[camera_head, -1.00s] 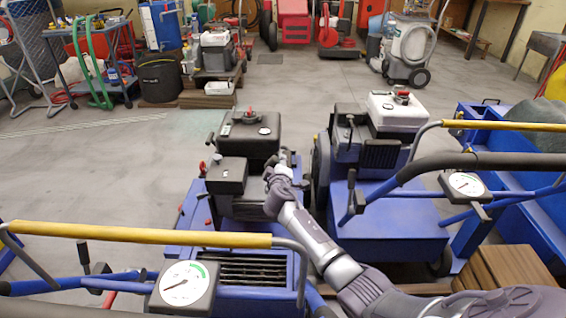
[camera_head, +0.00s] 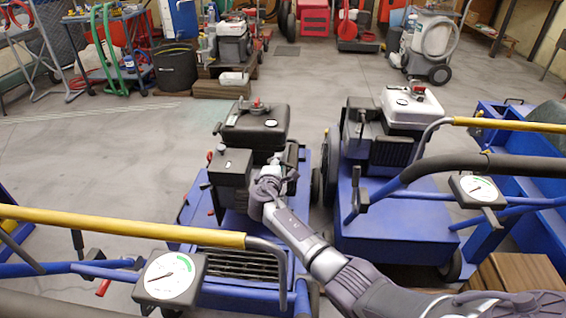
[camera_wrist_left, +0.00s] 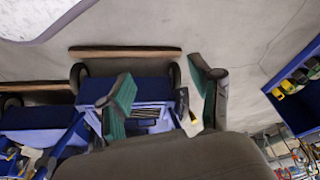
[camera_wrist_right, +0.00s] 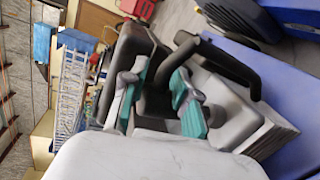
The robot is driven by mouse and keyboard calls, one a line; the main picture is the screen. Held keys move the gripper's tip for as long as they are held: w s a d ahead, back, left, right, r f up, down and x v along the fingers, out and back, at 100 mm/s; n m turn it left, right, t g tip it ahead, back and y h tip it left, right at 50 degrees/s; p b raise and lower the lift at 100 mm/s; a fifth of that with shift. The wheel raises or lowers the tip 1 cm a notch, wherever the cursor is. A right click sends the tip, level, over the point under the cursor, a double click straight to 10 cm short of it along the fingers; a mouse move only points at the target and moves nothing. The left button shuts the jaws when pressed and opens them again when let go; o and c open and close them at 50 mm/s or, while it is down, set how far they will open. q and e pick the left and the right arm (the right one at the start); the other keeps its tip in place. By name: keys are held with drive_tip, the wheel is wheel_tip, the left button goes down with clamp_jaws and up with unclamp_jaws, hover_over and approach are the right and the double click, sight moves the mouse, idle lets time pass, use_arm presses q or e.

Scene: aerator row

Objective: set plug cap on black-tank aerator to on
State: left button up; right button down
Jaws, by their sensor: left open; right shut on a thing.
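The black-tank aerator stands in the middle of the head view, with its black tank (camera_head: 255,126) on top and a grey engine block (camera_head: 230,172) below. My right gripper (camera_head: 276,172) reaches to the right side of this engine, just below the tank. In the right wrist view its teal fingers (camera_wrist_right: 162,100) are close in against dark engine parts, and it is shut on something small. This appears to be the plug cap, but the fingers hide it, so its seating cannot be told. My left gripper (camera_wrist_left: 163,98) is open and empty above the machines, outside the head view.
A white-tank aerator (camera_head: 412,108) stands close on the right. A yellow-grip handlebar (camera_head: 120,228) and a gauge (camera_head: 170,276) lie in front of the black-tank machine. A blue machine (camera_head: 535,160) is at the far right.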

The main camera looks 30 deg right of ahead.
use_arm(q)
drive_tip(key=shift+w+d, duration=0.15)
drive_tip(key=shift+w, duration=0.1)
use_arm(e)
drive_tip(key=shift+f, duration=0.1)
drive_tip(key=c, duration=0.8)
unclamp_jaws()
drive_tip(key=shift+c, duration=0.2)
